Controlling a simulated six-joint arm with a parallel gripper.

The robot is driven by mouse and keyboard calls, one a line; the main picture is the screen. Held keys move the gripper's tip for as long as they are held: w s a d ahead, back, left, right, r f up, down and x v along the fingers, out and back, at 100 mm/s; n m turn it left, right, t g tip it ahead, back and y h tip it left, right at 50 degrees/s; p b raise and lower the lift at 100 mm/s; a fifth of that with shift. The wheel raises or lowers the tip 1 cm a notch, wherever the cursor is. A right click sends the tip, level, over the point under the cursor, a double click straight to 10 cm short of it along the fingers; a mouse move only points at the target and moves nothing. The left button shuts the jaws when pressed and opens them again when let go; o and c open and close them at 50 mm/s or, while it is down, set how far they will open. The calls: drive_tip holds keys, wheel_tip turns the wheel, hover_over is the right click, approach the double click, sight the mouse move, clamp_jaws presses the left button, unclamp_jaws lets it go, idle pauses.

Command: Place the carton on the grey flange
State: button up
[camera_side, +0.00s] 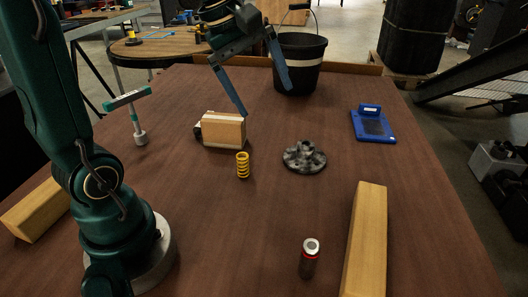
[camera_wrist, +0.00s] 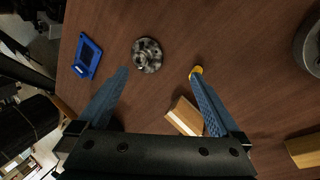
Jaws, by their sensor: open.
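The carton (camera_side: 223,130) is a tan box with a pale stripe, lying on the brown table left of centre. In the wrist view the carton (camera_wrist: 184,117) shows beside the right finger, which partly covers it. The grey flange (camera_side: 304,158) is a mottled round part with a raised hub, flat on the table to the carton's right. In the wrist view the flange (camera_wrist: 148,56) lies just beyond the fingertips. My gripper (camera_side: 265,102) is open and empty, with blue fingers spread wide above the table. One fingertip appears close to the carton's top; contact cannot be told.
A yellow spring (camera_side: 243,165) stands just in front of the carton. A blue device (camera_side: 373,124) lies at right, a black bucket (camera_side: 300,65) stands behind. A T-handled tool (camera_side: 138,118) stands at left.

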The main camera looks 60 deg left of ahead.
drive_tip(key=w+a+f+n, duration=0.2)
drive_tip(key=w+a+n, duration=0.15)
drive_tip(key=a, duration=0.25)
drive_tip(key=n+h, duration=0.1)
drive_tip(key=n, duration=0.5)
hover_over(222, 118)
drive_tip(key=w+d, duration=0.3)
drive_tip(key=shift+g, duration=0.4)
drive_tip(key=f, duration=0.8)
drive_tip(key=shift+s+f, duration=0.15)
drive_tip(key=shift+s, duration=0.1)
drive_tip(key=shift+n+h, duration=0.5)
drive_tip(key=shift+n, duration=0.45)
drive_tip(key=a+f, duration=0.1)
drive_tip(key=s+a+f, duration=0.1)
drive_tip(key=f, duration=0.1)
drive_tip(key=s+a+f, duration=0.1)
drive_tip(key=shift+s+a+f, duration=0.1)
drive_tip(key=shift+s+f, duration=0.05)
drive_tip(key=shift+s, duration=0.1)
drive_tip(key=shift+s+a+f, duration=0.1)
drive_tip(key=shift+a+f, duration=0.05)
drive_tip(key=shift+f, duration=0.05)
drive_tip(key=shift+x, duration=2.35)
drive_tip(key=shift+f, duration=0.25)
clamp_jaws()
